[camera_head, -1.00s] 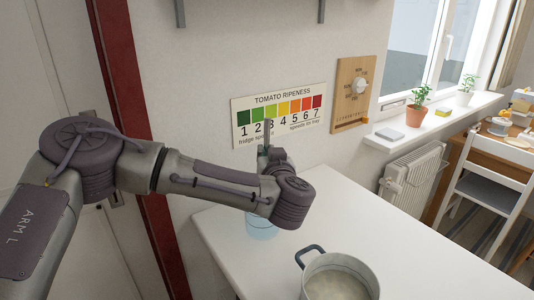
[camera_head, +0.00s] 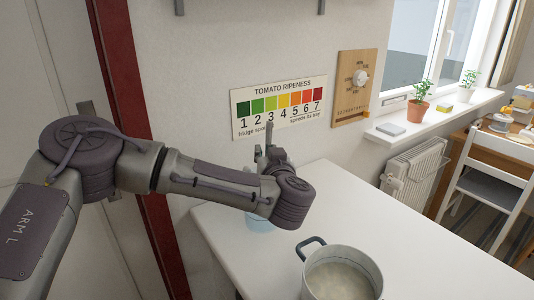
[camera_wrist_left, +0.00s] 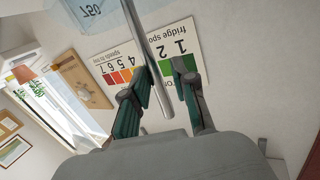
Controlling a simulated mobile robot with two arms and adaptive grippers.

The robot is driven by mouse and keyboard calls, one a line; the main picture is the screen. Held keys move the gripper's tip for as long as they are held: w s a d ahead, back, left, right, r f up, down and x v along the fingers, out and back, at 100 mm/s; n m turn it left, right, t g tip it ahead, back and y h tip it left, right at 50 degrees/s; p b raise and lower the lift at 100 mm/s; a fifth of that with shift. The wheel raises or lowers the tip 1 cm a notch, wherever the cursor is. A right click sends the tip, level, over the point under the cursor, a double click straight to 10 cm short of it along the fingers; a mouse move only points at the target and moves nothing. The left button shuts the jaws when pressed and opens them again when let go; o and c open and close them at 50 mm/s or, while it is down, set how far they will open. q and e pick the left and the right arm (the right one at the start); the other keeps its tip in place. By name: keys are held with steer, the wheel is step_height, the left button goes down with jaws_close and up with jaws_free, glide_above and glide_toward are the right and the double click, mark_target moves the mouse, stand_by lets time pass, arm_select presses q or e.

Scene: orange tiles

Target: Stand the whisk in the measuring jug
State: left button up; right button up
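The measuring jug (camera_head: 259,223) is pale blue and see-through. It stands on the white table near the wall, mostly hidden behind my left forearm. Its marked wall also shows at the top of the left wrist view (camera_wrist_left: 97,14). The whisk (camera_wrist_left: 155,60) shows as a smooth metal handle running from my fingers towards the jug; its wire end is out of view. My left gripper (camera_head: 267,157) is above the jug. In the left wrist view its fingers (camera_wrist_left: 163,72) are apart on either side of the handle, with a gap on the right. My right gripper is not in view.
A pot (camera_head: 342,274) with pale contents stands at the front of the white table (camera_head: 330,205). The table is clear right of my left wrist. A tomato ripeness chart (camera_head: 279,106) and a wooden dial board (camera_head: 354,88) are on the wall behind.

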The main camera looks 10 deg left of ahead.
arm_select(q)
steer(key=shift+o, duration=0.7)
steer(key=v, duration=1.2)
